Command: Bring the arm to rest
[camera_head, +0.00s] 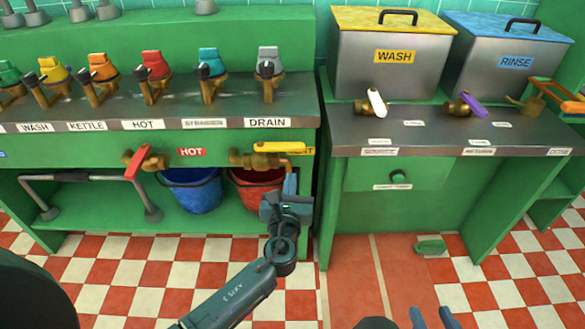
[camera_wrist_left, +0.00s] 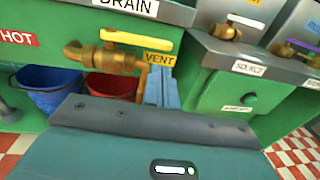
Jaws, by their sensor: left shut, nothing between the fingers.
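My left gripper (camera_head: 290,184) is shut and empty. It is in front of the green bench, just below the right end of the brass vent valve (camera_head: 262,160). In the left wrist view its closed blue fingers (camera_wrist_left: 161,86) stand upright beside the yellow VENT label (camera_wrist_left: 159,59). The valve's yellow handle (camera_wrist_left: 137,39) lies roughly level across the top of the valve. I cannot tell whether the fingertips touch the valve. My right gripper (camera_head: 432,318) shows only at the bottom edge of the head view, with its two fingers apart.
A brass valve with a red handle (camera_head: 138,162) is further left. Blue (camera_head: 190,190) and red (camera_head: 255,185) buckets stand under the bench. WASH (camera_head: 385,75) and RINSE (camera_head: 500,75) tanks stand at right. The tiled floor (camera_head: 110,270) in front is mostly clear.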

